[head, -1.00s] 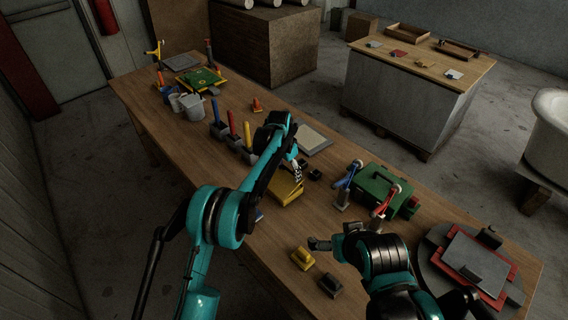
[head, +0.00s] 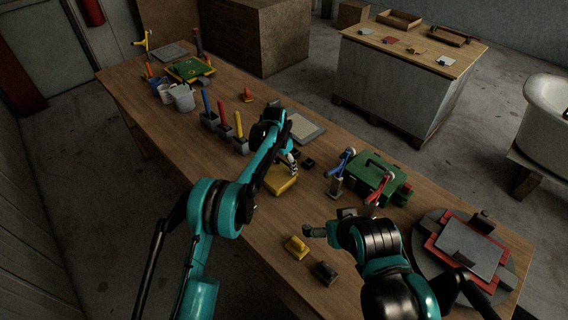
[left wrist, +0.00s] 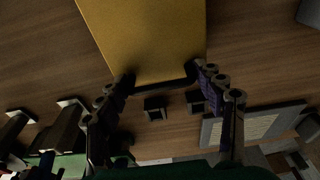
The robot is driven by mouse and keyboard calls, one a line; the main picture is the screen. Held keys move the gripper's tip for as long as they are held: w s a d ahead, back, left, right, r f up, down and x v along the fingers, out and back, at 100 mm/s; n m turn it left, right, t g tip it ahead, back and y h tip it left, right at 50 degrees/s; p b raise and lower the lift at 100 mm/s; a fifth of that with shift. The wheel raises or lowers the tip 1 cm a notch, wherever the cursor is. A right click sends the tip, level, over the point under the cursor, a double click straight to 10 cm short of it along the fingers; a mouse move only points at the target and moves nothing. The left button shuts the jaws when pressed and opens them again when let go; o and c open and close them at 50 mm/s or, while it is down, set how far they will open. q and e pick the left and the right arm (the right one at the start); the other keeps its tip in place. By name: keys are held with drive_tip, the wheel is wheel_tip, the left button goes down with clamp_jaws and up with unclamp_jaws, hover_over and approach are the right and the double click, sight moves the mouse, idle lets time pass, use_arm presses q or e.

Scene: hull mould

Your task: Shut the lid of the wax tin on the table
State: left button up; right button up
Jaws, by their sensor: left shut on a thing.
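The yellow wax tin (head: 281,181) sits near the middle of the table, partly hidden behind my left arm. My left gripper (head: 291,160) is over it, at its far side. In the left wrist view the tin's broad yellow face (left wrist: 150,38) fills the top middle. A dark bar (left wrist: 160,84) runs along its edge, and the fingers of my left gripper (left wrist: 160,78) are shut on that edge, one at each end of the bar. The lid's angle is hard to tell. My right gripper (head: 318,231) is above the table at the right, apart from the tin; its fingers are unclear.
Small dark blocks (head: 308,162) and a grey-framed panel (head: 304,129) lie beyond the tin. A green case (head: 372,176) stands to its right. Yellow (head: 297,247) and dark (head: 324,272) blocks lie near the front edge. Upright coloured handles (head: 223,123) stand to the left.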

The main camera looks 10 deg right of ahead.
use_arm(q)
drive_tip(key=shift+w, duration=0.15)
drive_tip(key=o, duration=1.4)
drive_tip(key=shift+d, duration=0.1)
drive_tip(key=shift+w+f, duration=0.15)
drive_tip(key=shift+w, duration=0.05)
drive_tip(key=shift+s+r, duration=0.15)
drive_tip(key=shift+r, duration=0.05)
drive_tip(key=r, duration=0.3)
drive_tip(key=a+r, duration=0.1)
drive_tip(key=r, duration=0.3)
drive_tip(key=s+r, duration=0.1)
drive_tip(key=r, duration=0.3)
drive_tip(key=shift+a+r, duration=0.2)
drive_tip(key=shift+a, duration=0.1)
